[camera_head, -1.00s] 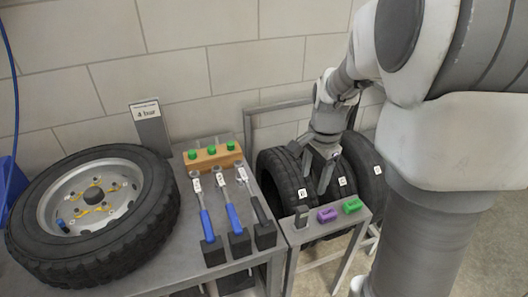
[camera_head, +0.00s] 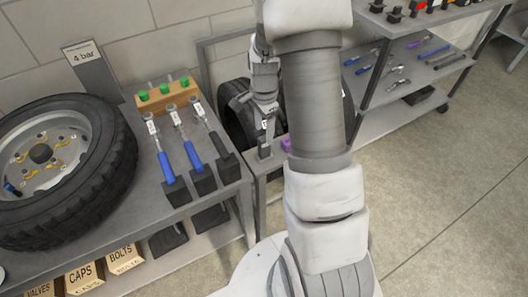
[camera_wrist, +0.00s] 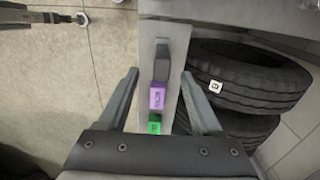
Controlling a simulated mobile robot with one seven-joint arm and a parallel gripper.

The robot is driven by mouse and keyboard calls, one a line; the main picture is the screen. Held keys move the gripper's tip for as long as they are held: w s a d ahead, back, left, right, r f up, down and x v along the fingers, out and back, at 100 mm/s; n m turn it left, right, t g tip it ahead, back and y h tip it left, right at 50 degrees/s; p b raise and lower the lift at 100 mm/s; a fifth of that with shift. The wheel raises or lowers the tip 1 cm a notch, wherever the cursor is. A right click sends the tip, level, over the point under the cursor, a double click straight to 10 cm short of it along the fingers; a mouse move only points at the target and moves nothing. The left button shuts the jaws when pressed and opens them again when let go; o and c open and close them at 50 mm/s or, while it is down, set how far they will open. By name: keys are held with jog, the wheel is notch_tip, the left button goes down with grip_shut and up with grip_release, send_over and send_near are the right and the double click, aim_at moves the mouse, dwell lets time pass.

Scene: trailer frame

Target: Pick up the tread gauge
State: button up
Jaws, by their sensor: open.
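A small dark grey item (camera_wrist: 162,62), which looks like the tread gauge, stands on the narrow grey stand (camera_wrist: 148,40). It also shows in the head view (camera_head: 265,152), just below my gripper (camera_head: 265,130). In the head view my arm hides part of the stand.
To the left, a bench (camera_head: 225,195) carries a wheel (camera_head: 105,190), several wrenches (camera_head: 186,155) and a wooden block with green caps (camera_head: 165,97). A shelf unit (camera_head: 420,60) with tools stands at the right. The floor is open.

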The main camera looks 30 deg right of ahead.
aim_at(264, 146)
jog(key=f, duration=0.4)
jog(key=f+b, duration=0.1)
jog(key=f, duration=0.3)
jog(key=shift+w+d+f, duration=0.1)
jog(key=shift+w+f, duration=0.1)
grip_shut()
